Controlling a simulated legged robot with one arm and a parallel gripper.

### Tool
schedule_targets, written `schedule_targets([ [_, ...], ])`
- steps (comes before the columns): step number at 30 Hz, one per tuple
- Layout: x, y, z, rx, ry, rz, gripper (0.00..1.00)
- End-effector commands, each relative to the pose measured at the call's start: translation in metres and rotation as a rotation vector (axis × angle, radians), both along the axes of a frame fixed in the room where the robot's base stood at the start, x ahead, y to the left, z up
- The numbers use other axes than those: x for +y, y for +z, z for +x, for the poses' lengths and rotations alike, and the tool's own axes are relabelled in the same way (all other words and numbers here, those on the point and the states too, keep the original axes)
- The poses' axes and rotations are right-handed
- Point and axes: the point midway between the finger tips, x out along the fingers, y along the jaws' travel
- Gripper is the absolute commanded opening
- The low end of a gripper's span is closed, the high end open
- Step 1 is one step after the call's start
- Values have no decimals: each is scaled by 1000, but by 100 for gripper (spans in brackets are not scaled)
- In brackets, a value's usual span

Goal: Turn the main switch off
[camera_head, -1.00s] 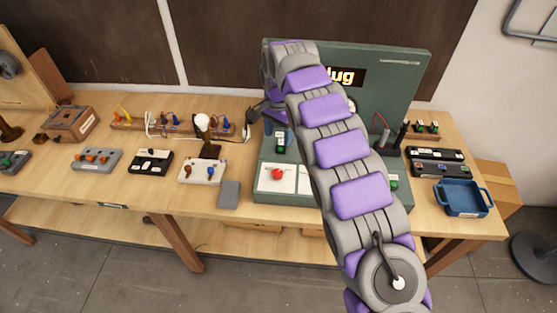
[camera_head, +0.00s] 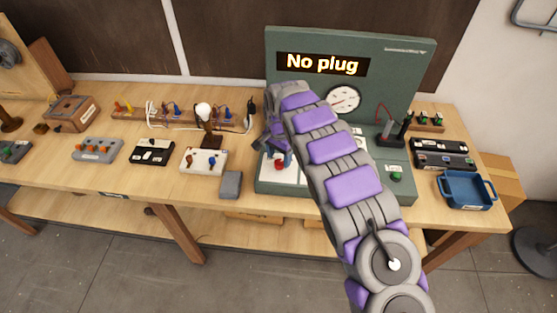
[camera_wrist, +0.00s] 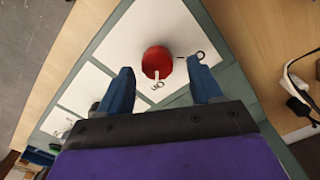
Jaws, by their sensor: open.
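The main switch looks to be the red rotary knob (camera_wrist: 157,60) on a white panel (camera_wrist: 120,55) of the green test unit (camera_head: 340,60). The knob also shows in the head view (camera_head: 279,164), just under my gripper (camera_head: 278,156). In the wrist view a white mark on the knob points towards the "On" label (camera_wrist: 157,84). A second label (camera_wrist: 198,57), partly hidden by a finger, is on the right. My gripper (camera_wrist: 159,68) is open, with one blue finger on each side of the knob. I cannot tell whether they touch it.
The unit's display (camera_head: 322,64) reads "No plug"; a gauge (camera_head: 344,99) is below it. A grey block (camera_head: 231,184) and a lamp (camera_head: 209,128) stand left of the unit. A blue tray (camera_head: 466,190) is on the right. Dark cables (camera_wrist: 295,95) lie beside the unit.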

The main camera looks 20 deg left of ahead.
Motion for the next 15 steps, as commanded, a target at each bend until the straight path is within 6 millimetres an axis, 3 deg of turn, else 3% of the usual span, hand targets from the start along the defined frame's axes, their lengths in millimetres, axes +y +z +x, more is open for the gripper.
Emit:
schedule_targets([
  [6,-1,-17,1,-3,0,2,65],
  [15,1,-20,0,-1,1,1,65],
])
